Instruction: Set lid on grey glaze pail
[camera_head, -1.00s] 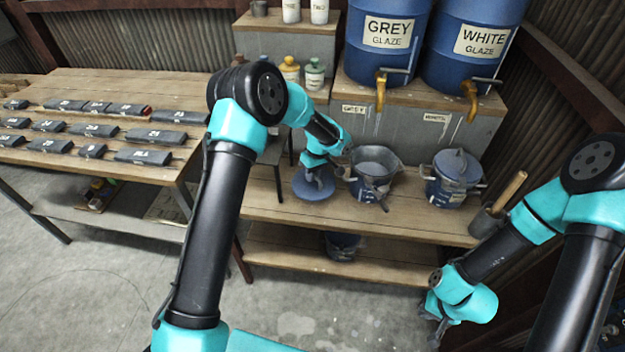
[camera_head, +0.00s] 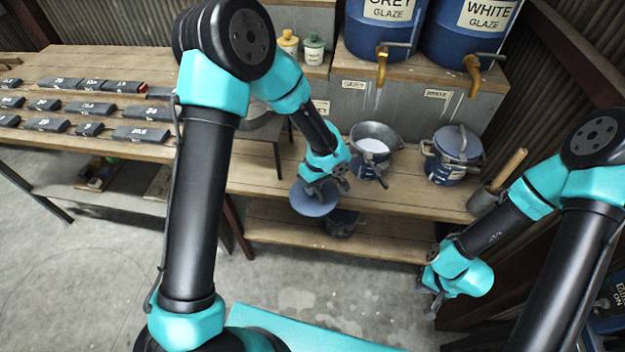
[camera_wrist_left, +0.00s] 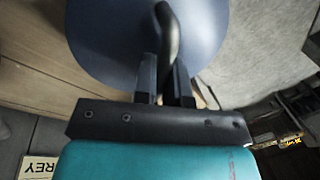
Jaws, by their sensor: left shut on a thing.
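A blue round lid (camera_head: 314,203) hangs from my left gripper (camera_head: 322,187) near the front edge of the bench. In the left wrist view, the fingers of my left gripper (camera_wrist_left: 165,85) are shut on the lid's dark curved handle, and the blue lid (camera_wrist_left: 112,35) fills the upper middle. The grey glaze pail (camera_head: 366,168) stands open on the bench, to the right of and behind the held lid. Pale glaze shows inside it. My right gripper (camera_head: 436,300) hangs low at the right, in front of the bench, and its finger opening is too small to tell.
A second blue pail with its lid on (camera_head: 452,158) stands to the right. A container with a wooden handle (camera_head: 490,195) is at the bench's right end. Blue glaze barrels (camera_head: 385,35) with taps stand behind. A dark bucket (camera_head: 343,222) sits on the lower shelf.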

